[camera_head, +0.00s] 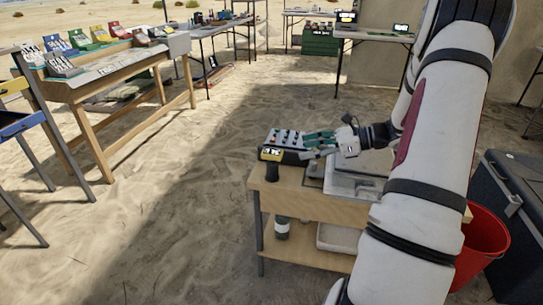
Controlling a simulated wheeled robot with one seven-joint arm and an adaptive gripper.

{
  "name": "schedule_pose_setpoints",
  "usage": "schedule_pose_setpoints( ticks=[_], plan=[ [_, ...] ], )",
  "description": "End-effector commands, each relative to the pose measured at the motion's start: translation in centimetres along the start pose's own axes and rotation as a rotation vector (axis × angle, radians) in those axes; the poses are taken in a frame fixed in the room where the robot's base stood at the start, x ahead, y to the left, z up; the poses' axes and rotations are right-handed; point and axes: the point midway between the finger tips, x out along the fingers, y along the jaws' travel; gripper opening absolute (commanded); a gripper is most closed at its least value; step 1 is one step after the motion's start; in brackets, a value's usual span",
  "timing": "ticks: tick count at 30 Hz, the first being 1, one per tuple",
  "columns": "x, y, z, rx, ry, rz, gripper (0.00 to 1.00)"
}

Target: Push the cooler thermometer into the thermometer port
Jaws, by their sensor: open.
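My gripper (307,146) is open above the small wooden workbench (325,207), its fingers pointing left. It is beside a tray or block with several small round-topped items (284,138); I cannot tell whether it touches them. A small yellow and black device (270,155) stands at the bench's left front corner, left of my gripper. I cannot tell if it is the thermometer. A dark grey cooler-like box (513,215) stands on the ground at the far right, partly cut off by the frame. No thermometer port can be made out.
A red bucket (485,238) stands between bench and dark box. A wooden table with coloured bins (68,66) is at left. Open sand lies between.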

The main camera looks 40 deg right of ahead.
Motion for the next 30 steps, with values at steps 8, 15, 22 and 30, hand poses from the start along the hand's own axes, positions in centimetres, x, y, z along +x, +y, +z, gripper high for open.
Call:
schedule_pose_setpoints(
  ticks=[8, 15, 22, 30],
  plan=[
    [5.3, 0.1, -0.1, -0.003, 0.000, 0.005, 0.57],
    [6.8, 0.1, 0.0, -0.004, 0.001, 0.005, 0.57],
    [9.1, 0.0, -0.1, -0.006, 0.001, 0.006, 0.57],
    [11.9, -0.1, 0.1, -0.004, 0.002, 0.005, 0.57]
  ],
)
